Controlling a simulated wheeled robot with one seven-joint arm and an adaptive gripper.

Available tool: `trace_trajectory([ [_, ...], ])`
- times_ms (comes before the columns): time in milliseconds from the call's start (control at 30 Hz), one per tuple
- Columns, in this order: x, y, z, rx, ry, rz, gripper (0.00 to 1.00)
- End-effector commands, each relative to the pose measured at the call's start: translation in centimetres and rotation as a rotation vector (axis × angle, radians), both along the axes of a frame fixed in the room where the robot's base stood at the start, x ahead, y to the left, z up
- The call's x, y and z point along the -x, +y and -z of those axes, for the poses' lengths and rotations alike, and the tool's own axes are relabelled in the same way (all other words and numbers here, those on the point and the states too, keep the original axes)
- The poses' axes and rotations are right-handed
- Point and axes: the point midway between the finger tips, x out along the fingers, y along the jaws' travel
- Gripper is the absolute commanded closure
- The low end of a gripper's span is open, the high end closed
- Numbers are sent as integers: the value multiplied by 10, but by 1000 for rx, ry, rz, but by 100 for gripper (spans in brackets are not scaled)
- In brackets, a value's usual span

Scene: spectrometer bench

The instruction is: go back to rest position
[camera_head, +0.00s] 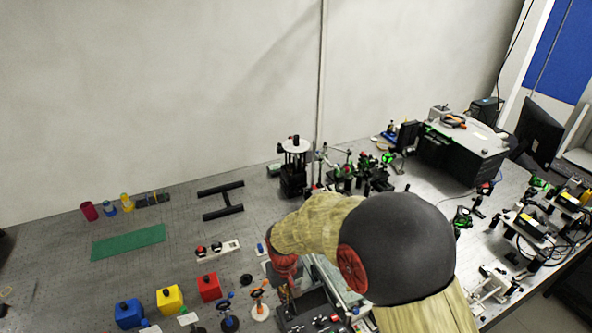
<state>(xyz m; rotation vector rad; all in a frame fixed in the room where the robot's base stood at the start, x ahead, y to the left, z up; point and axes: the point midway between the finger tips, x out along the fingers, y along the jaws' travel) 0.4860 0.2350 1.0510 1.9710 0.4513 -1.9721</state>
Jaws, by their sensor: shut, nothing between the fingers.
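My arm, in a yellowish sleeve with a large dark round joint, reaches across the lower middle of the head view. Its red end points down at the bench, and my gripper (286,290) shows small there, shut and empty. It is just right of an orange-and-white stand (259,304) and by a dark tray-like device (310,312). My arm hides part of the bench behind and below it.
Optics (360,175) crowd the back right. The bench's left part is mostly clear.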

Motion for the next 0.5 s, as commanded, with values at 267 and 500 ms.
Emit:
trace_trajectory([
  [267, 39, -20, 5, 43, 85, -8, 100],
  [500, 77, -61, -44, 39, 80, 30, 100],
])
